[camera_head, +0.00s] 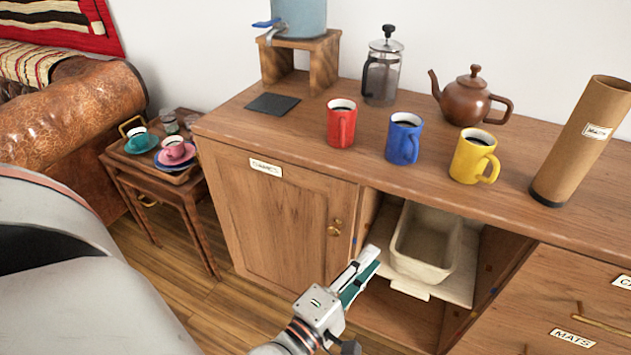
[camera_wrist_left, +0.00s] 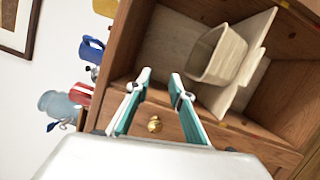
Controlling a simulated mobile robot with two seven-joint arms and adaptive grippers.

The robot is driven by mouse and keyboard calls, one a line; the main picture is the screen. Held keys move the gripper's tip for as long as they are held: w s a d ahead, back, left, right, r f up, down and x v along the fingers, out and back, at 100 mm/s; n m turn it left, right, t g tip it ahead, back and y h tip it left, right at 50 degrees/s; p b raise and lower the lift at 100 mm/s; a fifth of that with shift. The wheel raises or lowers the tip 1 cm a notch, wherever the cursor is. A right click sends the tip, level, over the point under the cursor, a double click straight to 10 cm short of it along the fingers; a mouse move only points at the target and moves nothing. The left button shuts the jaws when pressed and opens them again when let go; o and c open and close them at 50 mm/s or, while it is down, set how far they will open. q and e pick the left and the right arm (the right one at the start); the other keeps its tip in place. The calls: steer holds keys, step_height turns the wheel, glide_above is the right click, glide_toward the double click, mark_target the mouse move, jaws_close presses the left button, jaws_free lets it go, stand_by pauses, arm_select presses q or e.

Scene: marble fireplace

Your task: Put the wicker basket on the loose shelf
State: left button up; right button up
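The wicker basket (camera_head: 424,246), a pale cream open tub shape, sits inside the open cabinet bay. It appears to rest upright on the loose shelf (camera_head: 462,285), a pale board with a notched front edge; I cannot tell how much of its base the board bears. In the left wrist view the basket (camera_wrist_left: 211,62) and the board (camera_wrist_left: 262,30) appear turned sideways. My left gripper (camera_head: 374,257) is just left and in front of the basket, apart from it. Its two fingers (camera_wrist_left: 161,77) are spread with nothing between them. My right gripper is out of view.
A closed door (camera_head: 280,218) with brass knobs is left of the bay. The counter above holds red (camera_head: 340,125), blue (camera_head: 403,140) and yellow (camera_head: 470,158) mugs, a teapot (camera_head: 470,100) and a cardboard tube (camera_head: 580,145). Drawers (camera_head: 590,290) are at right.

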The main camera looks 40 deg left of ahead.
arm_select(q)
steer(key=s+d+f+m+g+h, duration=0.1)
steer(key=s+f+m+g, duration=0.3)
steer(key=s+m, duration=0.5)
steer(key=s+d+f+m+g+h, duration=0.2)
steer(key=s+f+m, duration=0.6)
steer(key=m, duration=0.7)
steer(key=shift+s+g+h, duration=0.3)
steer(key=shift+s+g, duration=0.5)
steer(key=shift+g, duration=0.1)
